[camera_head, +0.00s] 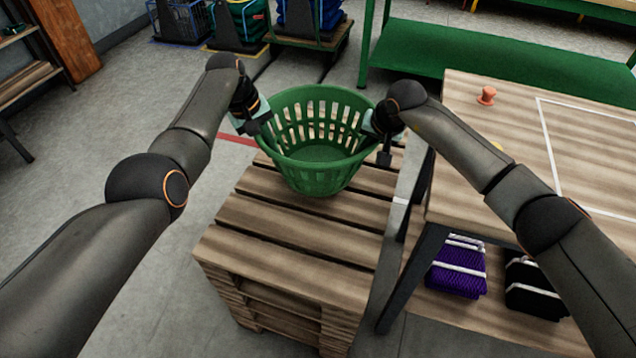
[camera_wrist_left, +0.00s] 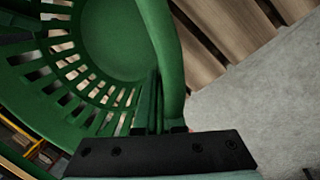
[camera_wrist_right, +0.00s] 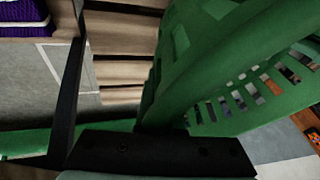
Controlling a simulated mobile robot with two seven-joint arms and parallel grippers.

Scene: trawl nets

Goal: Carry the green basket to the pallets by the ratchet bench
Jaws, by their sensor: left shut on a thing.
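The green basket (camera_head: 318,165), a round slatted laundry-type basket, is upright and empty over the far part of the wooden pallets (camera_head: 290,245). Its base looks to be at the pallet top; whether it bears on the slats is hard to tell. My left gripper (camera_head: 257,116) is shut on the basket's left rim, and the rim runs into its jaws in the left wrist view (camera_wrist_left: 160,125). My right gripper (camera_head: 377,125) is at the right rim, and the basket wall runs into its jaws in the right wrist view (camera_wrist_right: 160,125). The fingertips are largely hidden.
A wooden-topped bench (camera_head: 500,130) stands close on the right, with an orange piece (camera_head: 486,96) on top and purple folded netting (camera_head: 458,268) below. A green table (camera_head: 480,62) and several crates on carts stand behind. Grey floor (camera_head: 190,250) is clear left of the pallets.

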